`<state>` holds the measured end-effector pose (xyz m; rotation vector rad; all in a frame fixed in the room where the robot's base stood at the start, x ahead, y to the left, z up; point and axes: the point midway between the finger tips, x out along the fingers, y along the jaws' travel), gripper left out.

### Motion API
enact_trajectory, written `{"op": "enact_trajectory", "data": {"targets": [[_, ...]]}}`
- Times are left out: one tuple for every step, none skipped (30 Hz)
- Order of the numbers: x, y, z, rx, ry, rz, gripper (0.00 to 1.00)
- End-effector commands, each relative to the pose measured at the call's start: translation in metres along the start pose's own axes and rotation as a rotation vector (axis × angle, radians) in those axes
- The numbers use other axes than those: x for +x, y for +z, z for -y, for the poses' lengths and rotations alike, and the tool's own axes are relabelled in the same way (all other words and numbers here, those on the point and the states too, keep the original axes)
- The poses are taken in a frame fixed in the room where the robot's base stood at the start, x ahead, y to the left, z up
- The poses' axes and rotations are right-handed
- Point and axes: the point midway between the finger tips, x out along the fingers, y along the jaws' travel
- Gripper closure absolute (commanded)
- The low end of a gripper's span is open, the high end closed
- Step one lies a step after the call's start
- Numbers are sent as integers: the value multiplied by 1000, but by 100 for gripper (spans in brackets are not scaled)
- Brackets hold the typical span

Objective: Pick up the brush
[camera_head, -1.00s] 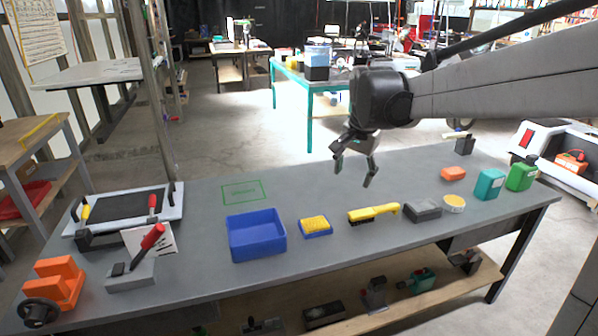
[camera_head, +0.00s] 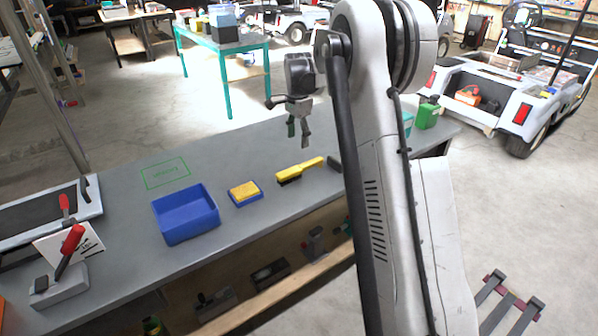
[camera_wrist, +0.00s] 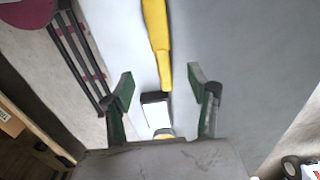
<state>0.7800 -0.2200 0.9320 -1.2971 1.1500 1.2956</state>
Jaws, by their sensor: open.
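The brush (camera_head: 310,166) lies flat on the grey bench, its yellow handle pointing right and its dark bristles at the left end. My gripper (camera_head: 298,141) hangs above the bench behind the brush, pointing down, open and empty. In the wrist view, part of the yellow brush (camera_wrist: 158,40) enters from the top and ends ahead of my gripper (camera_wrist: 160,73). The spread green-and-black fingers stand either side of its line, apart from it. The brush's bristles are not clear in the wrist view.
A yellow sponge on a blue base (camera_head: 244,194) and a blue bin (camera_head: 185,216) stand left of the brush. A dark block (camera_head: 335,163) to its right is partly hidden by my arm. A green outline (camera_head: 165,173) marks bare bench. A green container (camera_head: 427,115) stands farther right.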

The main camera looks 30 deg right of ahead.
Motion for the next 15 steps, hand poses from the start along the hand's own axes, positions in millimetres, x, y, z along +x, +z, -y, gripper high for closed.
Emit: {"op": "enact_trajectory", "data": {"targets": [[4, -1, 1, 3, 2, 1, 46], [7, -1, 1, 4, 2, 1, 46], [12, -1, 1, 4, 2, 1, 46], [17, -1, 1, 4, 2, 1, 46], [22, -1, 1, 4, 2, 1, 46], [29, 0, 1, 3, 2, 1, 46], [35, 0, 0, 3, 2, 1, 46], [40, 0, 1, 3, 2, 1, 46], [48, 0, 1, 3, 2, 1, 46], [53, 0, 1, 3, 2, 1, 46], [58, 0, 0, 2, 1, 1, 46], [64, 0, 0, 2, 1, 1, 46], [69, 0, 1, 2, 1, 1, 46], [73, 0, 1, 2, 1, 1, 46], [77, 0, 1, 2, 1, 1, 46]]}}
